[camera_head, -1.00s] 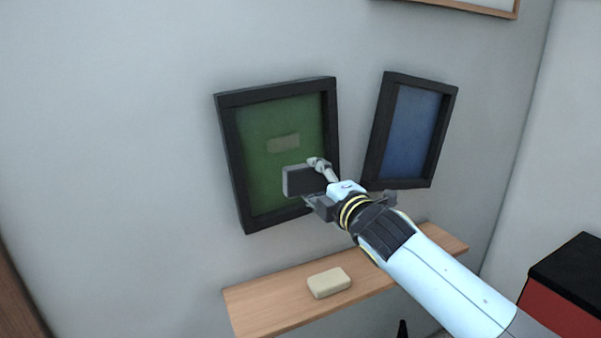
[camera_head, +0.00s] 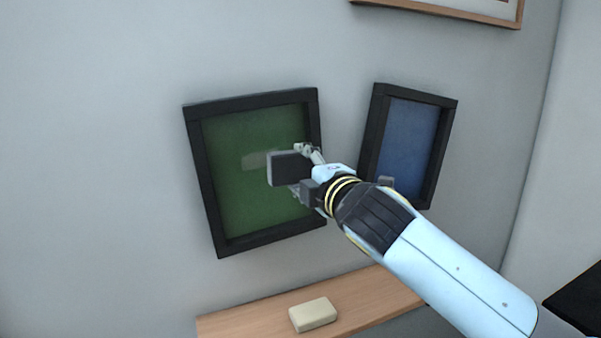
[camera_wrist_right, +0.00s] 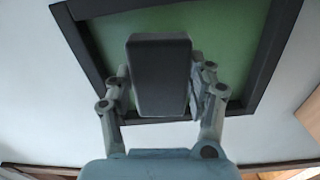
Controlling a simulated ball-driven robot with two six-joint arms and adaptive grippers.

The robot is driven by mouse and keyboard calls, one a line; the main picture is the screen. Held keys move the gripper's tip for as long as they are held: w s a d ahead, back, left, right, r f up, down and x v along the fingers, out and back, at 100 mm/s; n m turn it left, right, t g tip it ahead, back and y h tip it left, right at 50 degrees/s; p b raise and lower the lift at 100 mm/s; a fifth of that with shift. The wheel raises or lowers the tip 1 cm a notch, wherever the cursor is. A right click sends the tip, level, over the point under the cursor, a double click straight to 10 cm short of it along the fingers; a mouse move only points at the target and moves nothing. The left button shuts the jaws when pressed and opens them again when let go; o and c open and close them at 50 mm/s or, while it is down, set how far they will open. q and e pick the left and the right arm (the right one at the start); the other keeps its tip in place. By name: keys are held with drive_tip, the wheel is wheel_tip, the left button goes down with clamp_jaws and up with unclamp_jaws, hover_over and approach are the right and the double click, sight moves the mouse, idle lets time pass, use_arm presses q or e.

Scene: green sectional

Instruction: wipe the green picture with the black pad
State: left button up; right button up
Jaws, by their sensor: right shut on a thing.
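The green picture (camera_head: 243,203) hangs on the wall in a dark frame, left of centre in the head view. A pale smudge (camera_head: 255,161) shows on its surface. My right gripper (camera_head: 308,170) is shut on the black pad (camera_head: 287,169) and holds it in front of the picture's right half, beside the smudge. In the right wrist view the pad (camera_wrist_right: 159,77) sits between both fingers with the green picture (camera_wrist_right: 226,35) behind it. I cannot tell whether the pad touches the picture. My left gripper is not in view.
A blue picture (camera_head: 407,149) in a dark frame hangs to the right. Below, a wooden shelf (camera_head: 252,322) carries a cream-coloured block (camera_head: 313,314). A wood-framed picture (camera_head: 450,10) is at the top right. A black-topped object (camera_head: 580,300) stands at the lower right.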

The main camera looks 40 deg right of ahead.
drive_tip(key=shift+w, duration=1)
drive_tip(key=x, duration=0.3)
drive_tip(key=shift+w+d+b, duration=0.15)
drive_tip(key=shift+b, duration=0.15)
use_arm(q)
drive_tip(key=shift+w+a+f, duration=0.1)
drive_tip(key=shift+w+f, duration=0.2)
use_arm(e)
drive_tip(key=shift+d, duration=0.1)
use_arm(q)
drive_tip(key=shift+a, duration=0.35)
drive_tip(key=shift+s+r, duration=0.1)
use_arm(e)
drive_tip(key=shift+x, duration=1.05)
